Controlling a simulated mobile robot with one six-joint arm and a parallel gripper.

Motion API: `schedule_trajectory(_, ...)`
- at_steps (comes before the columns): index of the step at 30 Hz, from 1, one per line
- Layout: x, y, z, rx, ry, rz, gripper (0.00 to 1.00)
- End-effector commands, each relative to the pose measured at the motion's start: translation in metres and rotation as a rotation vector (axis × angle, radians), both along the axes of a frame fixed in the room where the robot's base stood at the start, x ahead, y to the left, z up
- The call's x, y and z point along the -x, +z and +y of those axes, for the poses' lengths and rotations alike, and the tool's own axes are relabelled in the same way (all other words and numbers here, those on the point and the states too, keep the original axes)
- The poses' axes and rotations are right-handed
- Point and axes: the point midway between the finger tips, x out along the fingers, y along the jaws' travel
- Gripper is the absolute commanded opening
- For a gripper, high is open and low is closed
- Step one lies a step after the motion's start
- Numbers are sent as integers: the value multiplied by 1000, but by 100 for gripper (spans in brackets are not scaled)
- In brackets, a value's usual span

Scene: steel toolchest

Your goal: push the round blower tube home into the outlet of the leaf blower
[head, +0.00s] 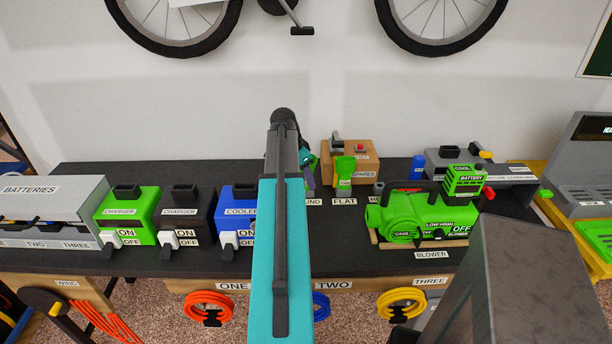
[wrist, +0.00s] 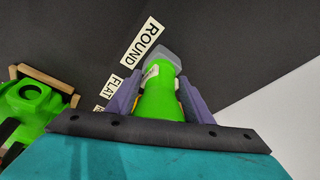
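The round blower tube (wrist: 158,98) is green with a grey part at its far end, beside the ROUND label in the wrist view. My gripper (wrist: 160,88) has its purple fingers on either side of the tube. Whether both fingers press on it is not clear. In the head view my teal arm hides the tube and most of my gripper. The green leaf blower (head: 405,217) lies on the bench to the right, its round outlet facing left. The wrist view shows the blower at the left edge, with a round dark opening (wrist: 31,92).
A green flat tube (head: 345,170) stands behind the FLAT label, before a brown spares box (head: 365,150). A green battery (head: 464,181) is above the blower. Bench between tubes and blower is narrow.

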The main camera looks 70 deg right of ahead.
Motion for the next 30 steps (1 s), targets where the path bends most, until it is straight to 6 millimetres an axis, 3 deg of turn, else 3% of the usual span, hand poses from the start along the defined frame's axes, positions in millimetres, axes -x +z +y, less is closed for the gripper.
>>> schedule_trajectory(30, 0, 9, 0, 0, 0, 0, 19)
